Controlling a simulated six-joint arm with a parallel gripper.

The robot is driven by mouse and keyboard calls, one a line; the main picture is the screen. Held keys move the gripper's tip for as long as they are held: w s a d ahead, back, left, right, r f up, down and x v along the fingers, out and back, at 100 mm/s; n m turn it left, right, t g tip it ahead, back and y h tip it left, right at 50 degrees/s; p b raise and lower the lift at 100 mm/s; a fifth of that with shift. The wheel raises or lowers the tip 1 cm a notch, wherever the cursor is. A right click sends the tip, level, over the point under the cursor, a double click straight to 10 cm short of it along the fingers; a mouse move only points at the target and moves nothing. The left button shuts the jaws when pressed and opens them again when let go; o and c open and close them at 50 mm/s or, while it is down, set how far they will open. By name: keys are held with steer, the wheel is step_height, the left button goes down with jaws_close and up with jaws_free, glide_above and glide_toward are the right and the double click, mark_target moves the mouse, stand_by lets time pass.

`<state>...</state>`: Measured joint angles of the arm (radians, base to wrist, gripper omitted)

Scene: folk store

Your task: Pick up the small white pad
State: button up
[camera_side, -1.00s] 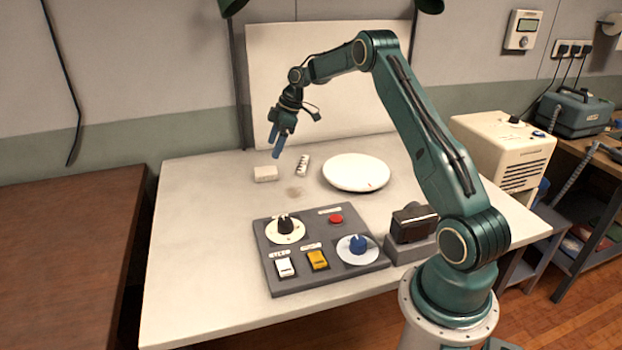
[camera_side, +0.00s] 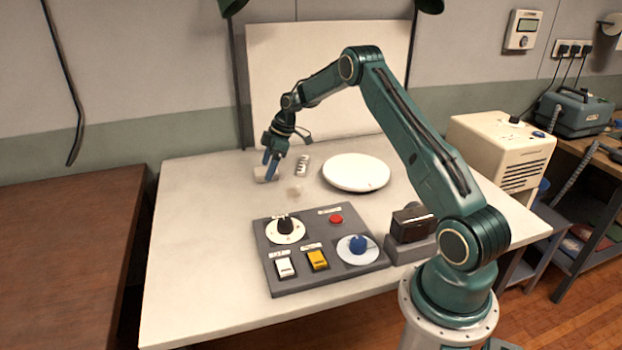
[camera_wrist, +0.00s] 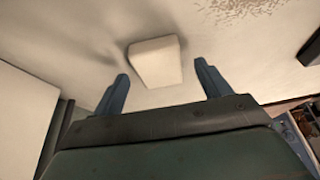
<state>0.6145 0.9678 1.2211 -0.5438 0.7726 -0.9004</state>
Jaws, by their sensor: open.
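The small white pad (camera_side: 260,174) lies on the white table at its back left. It is a pale block and is partly hidden by my gripper in the side view. My gripper (camera_side: 270,174) points down at the pad with its blue fingers low over the table. In the wrist view the pad (camera_wrist: 156,61) shows just beyond and between the two fingertips (camera_wrist: 160,72). The fingers are apart and empty. I cannot tell how high the tips are above the table.
A smudge (camera_side: 295,191) marks the table. A grey control panel (camera_side: 300,271) with knobs and switches sits in front. The table's left side is clear.

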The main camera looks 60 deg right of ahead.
steer(key=shift+w+a+f, duration=0.15)
steer(key=shift+w+f, duration=0.05)
steer(key=shift+f, duration=0.3)
steer(key=shift+c, duration=0.3)
steer(key=c, duration=1)
